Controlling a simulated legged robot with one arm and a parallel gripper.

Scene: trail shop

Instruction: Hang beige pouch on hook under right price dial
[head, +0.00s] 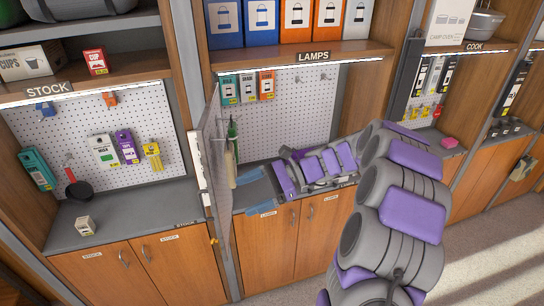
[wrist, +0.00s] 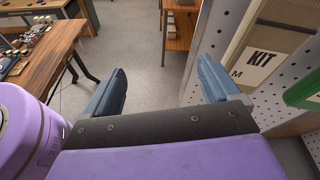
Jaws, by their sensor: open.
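A beige pouch (head: 230,168) hangs on the side of a perforated panel seen nearly edge-on in the head view. In the wrist view a beige item with a white "KIT" label (wrist: 264,66), apparently this pouch, is close beyond the right finger. My gripper (head: 258,192) is open and empty, its blue fingers pointing left just right of the pouch, apart from it. It also shows in the wrist view (wrist: 160,88), with clear space between the fingers. Empty hooks (head: 298,79) show on the LAMPS pegboard. I cannot make out a price dial or which hook is under it.
The perforated panel (head: 217,190) juts out left of my gripper. A green item (head: 232,130) hangs above the pouch; green also shows in the wrist view (wrist: 303,90). The LAMPS counter (head: 245,197) lies beneath my arm. A wooden table (wrist: 50,50) stands left beyond open floor.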

